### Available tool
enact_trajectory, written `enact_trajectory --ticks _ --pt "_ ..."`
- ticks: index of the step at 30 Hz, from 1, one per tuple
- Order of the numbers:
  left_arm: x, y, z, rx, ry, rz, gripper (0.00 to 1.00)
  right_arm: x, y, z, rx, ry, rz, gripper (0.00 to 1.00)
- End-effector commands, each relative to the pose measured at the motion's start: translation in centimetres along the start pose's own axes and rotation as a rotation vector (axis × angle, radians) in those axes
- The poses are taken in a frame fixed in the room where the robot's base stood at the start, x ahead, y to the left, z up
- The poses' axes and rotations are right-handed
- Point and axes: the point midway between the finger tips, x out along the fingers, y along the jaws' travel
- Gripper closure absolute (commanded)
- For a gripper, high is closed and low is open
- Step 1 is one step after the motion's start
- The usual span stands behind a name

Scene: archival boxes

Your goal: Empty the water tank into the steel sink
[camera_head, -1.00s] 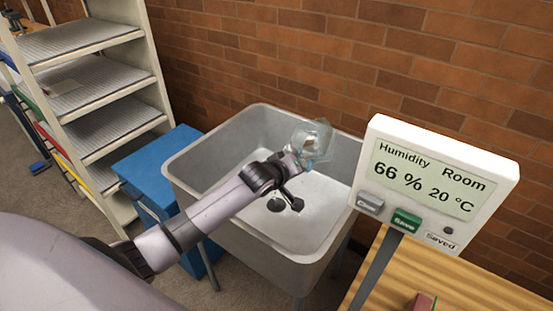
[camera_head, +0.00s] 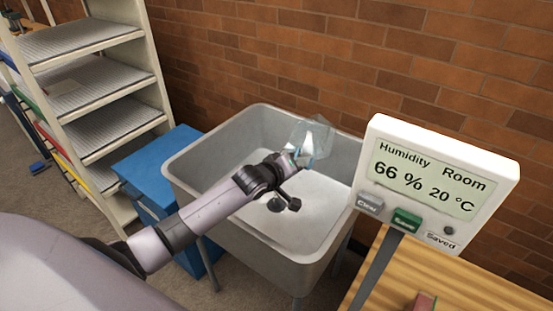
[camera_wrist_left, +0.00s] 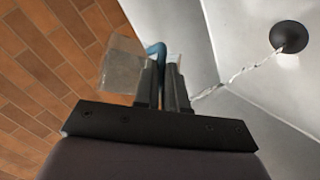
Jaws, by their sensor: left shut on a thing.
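The clear water tank (camera_head: 313,131) is over the back right part of the steel sink (camera_head: 185,168), near its rear rim. It looks tilted. My left gripper (camera_head: 298,161) is shut on its blue handle, which also shows between the fingers in the left wrist view (camera_wrist_left: 157,50). The clear tank wall (camera_wrist_left: 121,68) is beside the fingers there. A thin, twisting stream of water (camera_wrist_left: 236,75) runs across the pale sink to the dark round drain (camera_wrist_left: 290,37). How much water is in the tank I cannot tell. My right gripper is out of view.
A blue cabinet (camera_head: 160,165) stands left of the sink, with a grey shelf unit (camera_head: 98,95) beyond it. A white humidity display (camera_head: 440,180) stands front right by a wooden table (camera_head: 460,285). A brick wall (camera_head: 300,60) is close behind the sink.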

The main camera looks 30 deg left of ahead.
Motion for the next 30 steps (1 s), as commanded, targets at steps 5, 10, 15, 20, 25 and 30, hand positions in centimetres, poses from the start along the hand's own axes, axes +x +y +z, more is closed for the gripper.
enact_trajectory --ticks 5,10,15,20,25,30 --pt "-0.1 0.1 -0.1 -0.014 0.003 0.019 1.00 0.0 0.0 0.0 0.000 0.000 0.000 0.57" --pt "0.0 0.0 -0.1 -0.028 0.006 0.034 1.00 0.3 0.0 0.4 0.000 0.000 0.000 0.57" --pt "-0.1 0.1 -0.2 -0.040 0.008 0.050 1.00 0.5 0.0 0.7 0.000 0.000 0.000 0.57" --pt "-0.1 0.1 -0.2 -0.053 0.010 0.065 1.00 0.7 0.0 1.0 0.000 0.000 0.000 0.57" --pt "-0.2 0.1 -0.2 -0.066 0.012 0.080 1.00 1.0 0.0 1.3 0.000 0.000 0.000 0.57" --pt "-0.2 0.1 -0.3 -0.080 0.014 0.095 1.00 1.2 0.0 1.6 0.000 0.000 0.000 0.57"
